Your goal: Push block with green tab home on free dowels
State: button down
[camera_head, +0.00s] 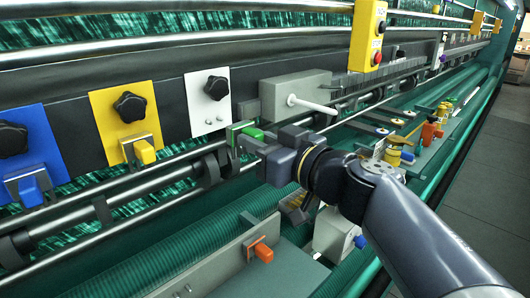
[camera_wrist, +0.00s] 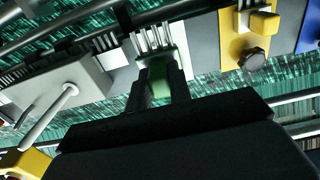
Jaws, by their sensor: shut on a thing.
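The block with the green tab (camera_head: 251,132) is at the lower right edge of the white plate (camera_head: 208,100) in the head view. My gripper (camera_head: 248,142) is shut on its green tab, which also shows between the dark fingers in the wrist view (camera_wrist: 158,82). In the wrist view several pale dowels (camera_wrist: 152,38) stand just beyond the tab, by the block's grey body. The block is close to the dowels; I cannot tell how deep it sits on them. My fingers hide part of the block.
A yellow plate (camera_head: 124,108) and a blue plate (camera_head: 29,135) with black knobs and tabbed blocks are at left. An orange-tabbed block (camera_head: 263,252) is below. A yellow button box (camera_head: 368,35) hangs above.

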aim_at(238, 131)
jog(key=shift+w+a, duration=0.5)
jog(key=shift+p+x, duration=0.4)
jog(key=shift+x, duration=1.6)
jog(key=shift+p+x, duration=1.1)
jog(key=shift+w+a, duration=0.2)
jog(key=c, duration=1.2)
grip_release()
